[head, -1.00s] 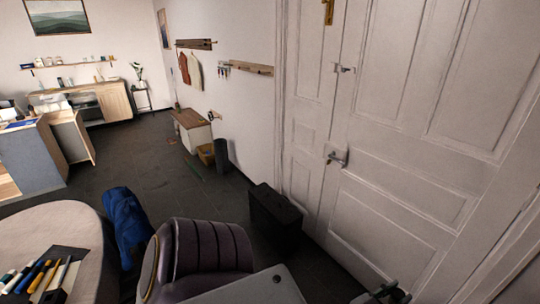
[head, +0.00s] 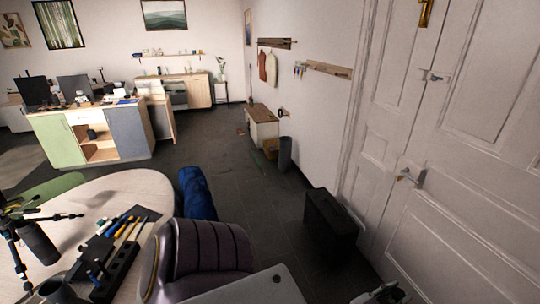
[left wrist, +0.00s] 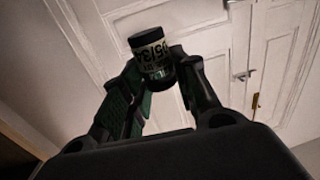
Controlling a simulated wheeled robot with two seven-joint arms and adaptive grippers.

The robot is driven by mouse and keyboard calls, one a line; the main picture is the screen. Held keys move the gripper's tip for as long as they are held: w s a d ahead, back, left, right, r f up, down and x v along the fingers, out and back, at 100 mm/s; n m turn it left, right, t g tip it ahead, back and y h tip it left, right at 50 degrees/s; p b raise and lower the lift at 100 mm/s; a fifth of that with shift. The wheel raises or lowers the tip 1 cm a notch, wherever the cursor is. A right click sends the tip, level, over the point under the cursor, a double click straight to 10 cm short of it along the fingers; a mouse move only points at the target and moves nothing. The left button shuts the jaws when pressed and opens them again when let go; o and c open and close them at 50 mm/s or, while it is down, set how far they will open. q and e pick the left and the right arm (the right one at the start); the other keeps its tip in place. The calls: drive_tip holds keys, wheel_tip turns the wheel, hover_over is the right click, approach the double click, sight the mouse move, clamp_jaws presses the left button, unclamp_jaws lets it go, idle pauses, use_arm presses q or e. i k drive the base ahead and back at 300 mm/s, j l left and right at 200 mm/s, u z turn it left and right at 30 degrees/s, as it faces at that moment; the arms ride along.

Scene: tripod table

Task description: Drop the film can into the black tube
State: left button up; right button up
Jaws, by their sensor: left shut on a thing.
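My left gripper (left wrist: 160,85) shows only in the left wrist view, its fingers shut on the film can (left wrist: 150,45). The can is a small black cylinder with a pale printed label band, held at the fingertips. In the head view, a dark open-topped cylinder (head: 55,290) stands on the round table (head: 130,184) at the bottom left, partly cut off. A larger black cylinder (head: 38,243) leans by the black tripod (head: 14,235). I cannot tell which is the black tube. Part of what looks like my right gripper (head: 385,293) shows at the bottom edge; its fingers are unclear.
A dark tray with pens (head: 122,228) lies on the table. A purple chair (head: 205,250) and a blue bag (head: 197,193) stand by its right side. A black case (head: 330,225) stands near the white door (head: 430,200). Open floor lies beyond the table.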

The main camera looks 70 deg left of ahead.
sight(52, 260)
drive_tip(key=u, duration=0.5)
drive_tip(key=l+u, duration=0.1)
drive_tip(key=u, duration=0.9)
drive_tip(key=l+u, duration=0.1)
drive_tip(key=u, duration=0.9)
drive_tip(key=l+u, duration=0.1)
drive_tip(key=u, duration=0.4)
drive_tip(key=k+u, duration=0.1)
drive_tip(key=u, duration=0.9)
